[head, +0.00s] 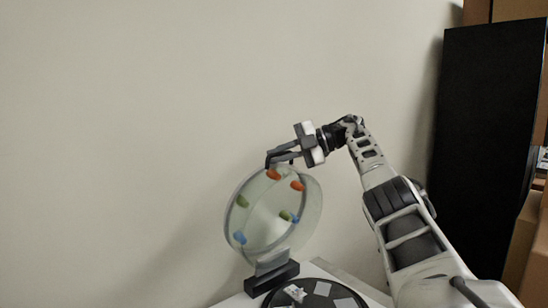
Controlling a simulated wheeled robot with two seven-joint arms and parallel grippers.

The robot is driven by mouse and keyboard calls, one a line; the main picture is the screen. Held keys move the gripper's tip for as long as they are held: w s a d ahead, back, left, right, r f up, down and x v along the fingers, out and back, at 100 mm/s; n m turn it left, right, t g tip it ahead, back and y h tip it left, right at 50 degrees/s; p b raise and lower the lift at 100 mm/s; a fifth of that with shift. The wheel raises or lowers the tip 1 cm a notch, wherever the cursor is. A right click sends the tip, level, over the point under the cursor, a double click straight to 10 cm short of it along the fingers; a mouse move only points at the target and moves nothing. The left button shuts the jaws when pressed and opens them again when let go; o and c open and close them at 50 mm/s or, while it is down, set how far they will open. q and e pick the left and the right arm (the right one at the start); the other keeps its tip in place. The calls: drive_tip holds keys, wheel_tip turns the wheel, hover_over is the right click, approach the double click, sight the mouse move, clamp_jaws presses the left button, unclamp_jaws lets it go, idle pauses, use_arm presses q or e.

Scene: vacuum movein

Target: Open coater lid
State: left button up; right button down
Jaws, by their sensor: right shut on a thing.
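The coater lid (264,226) is a round, clear disc with several small orange, green and blue knobs. It stands raised and tilted on its dark hinge block (270,279). My right gripper (274,162) is at the lid's top edge, shut on the lid near an orange knob. The coater's black round base (318,294) is partly visible at the bottom edge, with light square pieces on it. My left gripper is not in view.
A plain light wall stands behind the coater. A tall black panel (485,150) and cardboard boxes (525,240) are at the right. The space left of the lid is clear.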

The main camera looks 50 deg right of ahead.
drive_tip(key=shift+w+d+r, duration=0.1)
drive_tip(key=shift+w+d, duration=0.05)
drive_tip(key=shift+w, duration=0.2)
idle(0.3)
drive_tip(key=c, duration=1.5)
unclamp_jaws()
